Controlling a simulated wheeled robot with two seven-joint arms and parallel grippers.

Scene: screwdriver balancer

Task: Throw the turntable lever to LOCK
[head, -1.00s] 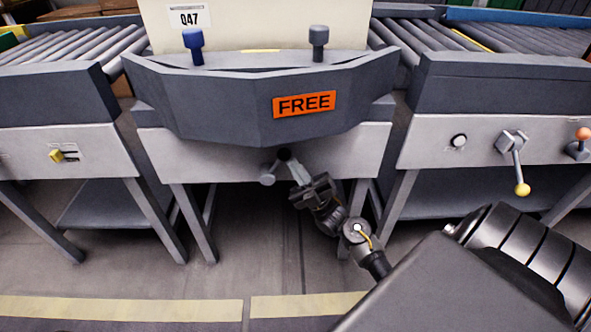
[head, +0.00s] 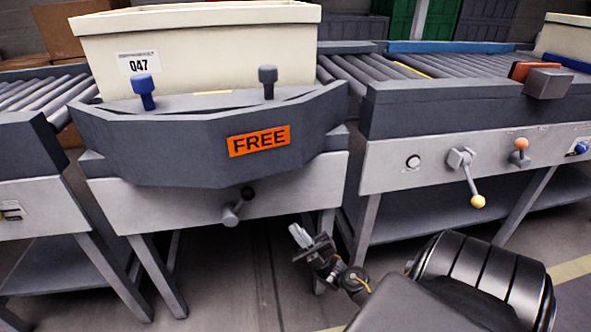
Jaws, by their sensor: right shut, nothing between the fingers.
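The turntable (head: 190,135) is a dark grey faceted unit in the middle left of the head view. An orange sign (head: 259,140) on its front reads FREE. A short grey lever (head: 231,213) with a black knob (head: 248,193) sits on the pale panel below it, the knob tilted up and to the right. My right gripper (head: 300,236) is shut and empty, to the right of the lever and a little lower, apart from it. My left gripper is out of view.
A cream bin (head: 200,50) labelled 047 stands on the turntable. The right station has a yellow-knobbed lever (head: 478,201), an orange-knobbed control (head: 521,144) and a white button (head: 413,162). A table leg (head: 327,225) stands close behind my right gripper.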

